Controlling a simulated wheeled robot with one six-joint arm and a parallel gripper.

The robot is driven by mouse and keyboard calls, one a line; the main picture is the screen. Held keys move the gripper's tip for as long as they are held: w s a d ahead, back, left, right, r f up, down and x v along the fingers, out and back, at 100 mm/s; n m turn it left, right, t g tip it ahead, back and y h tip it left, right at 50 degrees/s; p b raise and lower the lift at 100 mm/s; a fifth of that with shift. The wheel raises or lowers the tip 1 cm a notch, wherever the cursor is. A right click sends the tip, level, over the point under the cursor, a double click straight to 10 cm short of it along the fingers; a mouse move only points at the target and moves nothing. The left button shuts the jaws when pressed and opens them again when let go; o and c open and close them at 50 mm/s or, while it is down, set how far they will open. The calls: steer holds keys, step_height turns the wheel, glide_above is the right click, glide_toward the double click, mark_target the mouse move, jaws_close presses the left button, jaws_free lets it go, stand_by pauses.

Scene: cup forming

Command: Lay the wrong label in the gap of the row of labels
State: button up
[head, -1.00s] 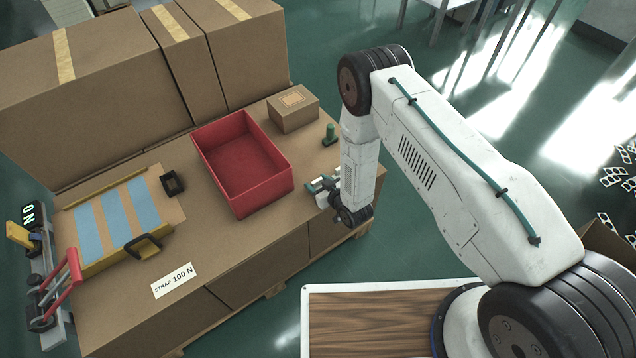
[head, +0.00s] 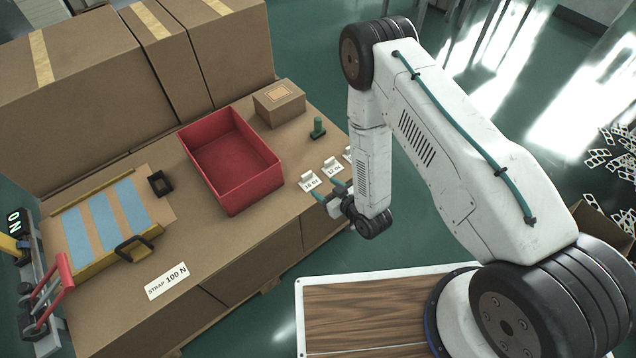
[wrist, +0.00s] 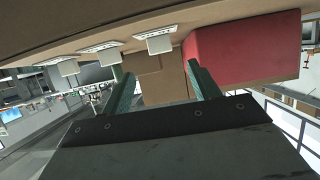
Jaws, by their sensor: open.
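Three small white labels with raised tabs stand in a row along the right edge of the cardboard-topped bench: a near label (head: 309,182), a middle label (head: 332,167) and a far one (head: 348,154) partly hidden by my arm. Their print is too small to read surely. In the wrist view the three labels (wrist: 155,40) hang from the tilted bench edge, beyond the fingers. My gripper (head: 328,193) is open and empty, just off the bench edge beside the near label. Its two teal fingers (wrist: 162,85) are apart. I cannot tell which label is the wrong one, and no gap is clear.
A red bin (head: 232,165) stands left of the labels. A small carton (head: 279,103) and a green peg (head: 318,128) stand behind them. A "STRAP 100 N" card (head: 167,281) lies at the front. A blue-striped panel (head: 108,218) is at left. Large boxes (head: 75,80) block the back.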

steer(key=w+d+r+g+h, duration=0.1)
steer(key=w+d+r, duration=0.1)
steer(key=w+r, duration=0.4)
steer(key=w+d+r+h, duration=0.2)
steer(key=w+r, duration=0.1)
steer(key=r, duration=0.6)
steer(key=s+d+r+m+g+h, duration=0.25)
steer(key=d+r, duration=0.25)
steer(key=r, duration=0.7)
steer(key=s+d+r+m+g+h, duration=0.1)
steer(key=s+d+r, duration=0.3)
steer(key=r, duration=0.7)
steer(key=s+d+r+m+g, duration=0.1)
steer(key=s+d+r, duration=0.1)
steer(key=s+r, duration=0.3)
steer(key=s+d+r+m+g, duration=0.1)
steer(key=s+r, duration=0.4)
steer(key=s, duration=0.9)
steer(key=s+d+r+m+g, duration=0.1)
steer(key=s+d+r+g, duration=0.2)
steer(key=s, duration=0.7)
step_height(320, 180, up, 3)
steer(key=shift+s+d+f+h, duration=0.2)
steer(key=shift+s+d+h, duration=0.05)
steer(key=shift+h, duration=0.2)
steer(key=shift+g, duration=0.25)
